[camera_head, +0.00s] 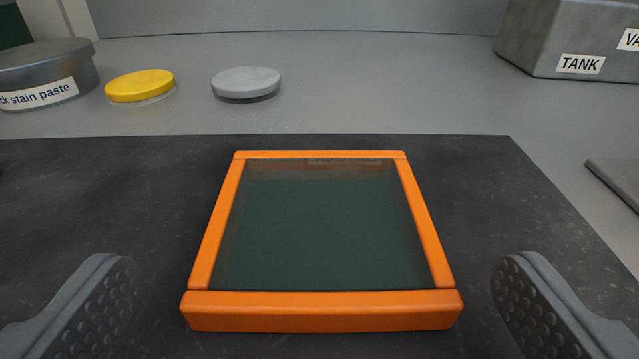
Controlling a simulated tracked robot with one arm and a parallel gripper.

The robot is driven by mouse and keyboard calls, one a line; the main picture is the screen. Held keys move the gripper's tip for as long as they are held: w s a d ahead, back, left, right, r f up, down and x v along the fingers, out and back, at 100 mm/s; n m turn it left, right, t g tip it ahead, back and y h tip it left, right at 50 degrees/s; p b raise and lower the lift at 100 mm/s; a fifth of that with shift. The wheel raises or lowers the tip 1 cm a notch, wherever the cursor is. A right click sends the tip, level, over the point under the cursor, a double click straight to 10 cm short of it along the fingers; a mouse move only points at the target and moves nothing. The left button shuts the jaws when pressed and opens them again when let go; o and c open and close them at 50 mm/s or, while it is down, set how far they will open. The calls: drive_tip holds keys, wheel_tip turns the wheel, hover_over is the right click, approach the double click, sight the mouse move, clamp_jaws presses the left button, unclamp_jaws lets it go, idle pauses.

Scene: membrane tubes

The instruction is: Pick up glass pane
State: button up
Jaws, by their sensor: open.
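The glass pane (322,225) is a dark greenish, see-through square set in an orange frame (322,312). It lies flat on a dark mat (90,195), in the middle of the view. My gripper (315,300) is open, with one grey studded finger at the lower left and one at the lower right. The fingers are on either side of the frame's near end, with a gap on each side. Nothing is between them that they touch.
Behind the mat on the grey bench stand a tin labelled stain paste (45,75), a yellow disc (140,86) and a grey disc (246,83). A grey block labelled TANK (540,40) is at the back right. A flat grey piece (620,180) lies at the right edge.

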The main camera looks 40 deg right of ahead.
sight(318, 224)
drive_tip(key=shift+b+x, duration=0.65)
drive_tip(key=shift+x, duration=1.65)
drive_tip(key=shift+w+d+f, duration=0.2)
drive_tip(key=shift+w+d, duration=0.05)
drive_tip(key=shift+c, duration=0.3)
drive_tip(key=c, duration=1)
